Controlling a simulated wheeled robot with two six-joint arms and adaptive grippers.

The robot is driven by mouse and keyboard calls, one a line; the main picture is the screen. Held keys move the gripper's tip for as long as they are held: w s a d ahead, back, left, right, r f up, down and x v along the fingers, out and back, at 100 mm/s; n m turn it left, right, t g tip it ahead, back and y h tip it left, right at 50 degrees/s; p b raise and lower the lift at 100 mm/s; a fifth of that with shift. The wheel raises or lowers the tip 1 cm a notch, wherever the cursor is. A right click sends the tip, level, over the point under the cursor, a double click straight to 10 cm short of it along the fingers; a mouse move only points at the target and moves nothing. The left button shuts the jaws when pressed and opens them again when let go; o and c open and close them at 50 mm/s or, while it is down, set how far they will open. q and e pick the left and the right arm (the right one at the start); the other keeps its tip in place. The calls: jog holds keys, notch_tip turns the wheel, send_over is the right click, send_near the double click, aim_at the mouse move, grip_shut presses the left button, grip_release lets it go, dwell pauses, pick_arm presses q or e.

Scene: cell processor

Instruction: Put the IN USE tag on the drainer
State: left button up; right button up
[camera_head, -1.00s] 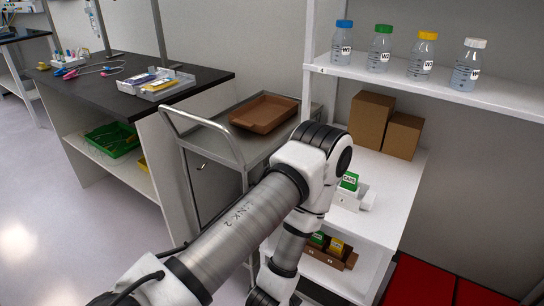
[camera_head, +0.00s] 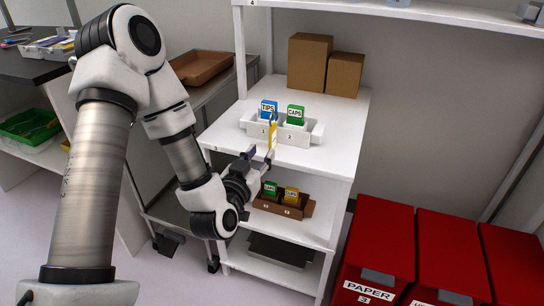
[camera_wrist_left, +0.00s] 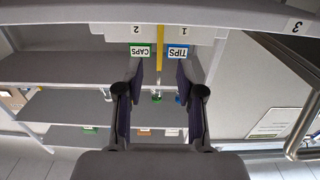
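My left gripper (camera_head: 259,154) reaches toward the front of the white shelf's upper board. In the left wrist view the gripper (camera_wrist_left: 160,80) has its two dark fingers apart, with a gap between them. A narrow yellow strip (camera_wrist_left: 159,48) shows in that gap, and in the head view a yellow strip (camera_head: 271,136) stands by the fingertips. It may be the IN USE tag seen edge-on, but no lettering is readable. I see no contact of both fingers with it. I cannot make out a drainer. My right gripper is out of view.
A white holder (camera_head: 252,129) carries a blue TIPS box (camera_head: 268,109) and green CAPS box (camera_head: 295,115). A brown holder (camera_head: 305,209) with small boxes stands on the shelf below. Cardboard boxes (camera_head: 308,62) stand behind. Red bins (camera_head: 378,236) stand right; a brown tray (camera_head: 200,67) lies left.

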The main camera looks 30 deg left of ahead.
aim_at(270, 138)
pick_arm(q)
jog(key=x, duration=0.5)
jog(key=r+b+x, duration=0.1)
jog(key=x, duration=0.2)
grip_shut()
